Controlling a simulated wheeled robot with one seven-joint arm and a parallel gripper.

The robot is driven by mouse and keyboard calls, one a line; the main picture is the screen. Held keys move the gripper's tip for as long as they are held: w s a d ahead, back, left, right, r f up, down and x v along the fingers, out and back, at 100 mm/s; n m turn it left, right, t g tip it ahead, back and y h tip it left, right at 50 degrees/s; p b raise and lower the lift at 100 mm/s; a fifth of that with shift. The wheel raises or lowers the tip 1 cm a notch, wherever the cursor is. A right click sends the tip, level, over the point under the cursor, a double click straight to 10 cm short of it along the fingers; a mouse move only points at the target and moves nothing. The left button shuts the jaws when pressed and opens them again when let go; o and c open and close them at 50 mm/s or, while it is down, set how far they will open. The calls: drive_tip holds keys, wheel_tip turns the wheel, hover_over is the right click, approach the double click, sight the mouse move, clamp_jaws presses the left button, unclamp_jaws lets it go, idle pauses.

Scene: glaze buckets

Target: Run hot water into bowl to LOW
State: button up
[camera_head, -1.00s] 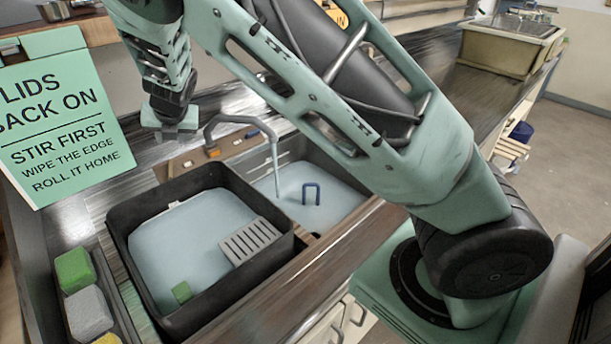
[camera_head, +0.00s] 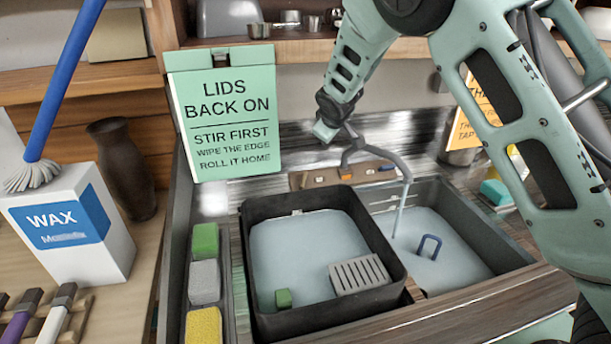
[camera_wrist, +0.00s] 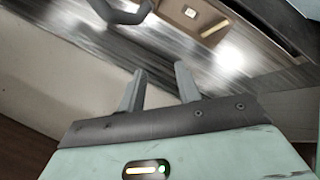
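A dark tap (camera_head: 379,157) stands at the back of the sink, and a thin stream runs from it into the right basin (camera_head: 492,232). That basin holds pale water and a blue U-shaped handle (camera_head: 430,243). A black tub (camera_head: 262,328) to its left also holds pale water. I cannot make out a LOW mark or a separate bowl. A brown panel (camera_head: 305,180) with small orange parts lies behind the tub and partly shows in the wrist view (camera_wrist: 203,14). My gripper (camera_head: 325,131) is above and behind this panel, near the tap. Its fingers (camera_wrist: 158,88) are apart and empty.
A grey slotted block (camera_head: 360,274) and a green cube (camera_head: 283,298) are in the tub. Several sponges (camera_head: 204,282) line its left side. A green sign (camera_head: 229,105) stands behind. A wax box (camera_head: 72,225) and dark vase (camera_head: 128,165) are left.

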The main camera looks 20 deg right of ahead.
drive_tip(key=m, duration=0.3)
drive_tip(key=m+g+y, duration=0.3)
drive_tip(key=m, duration=0.7)
approach(304, 178)
drive_tip(key=p+x, duration=0.5)
drive_tip(key=x, duration=0.4)
drive_tip(key=shift+p, duration=0.4)
clamp_jaws()
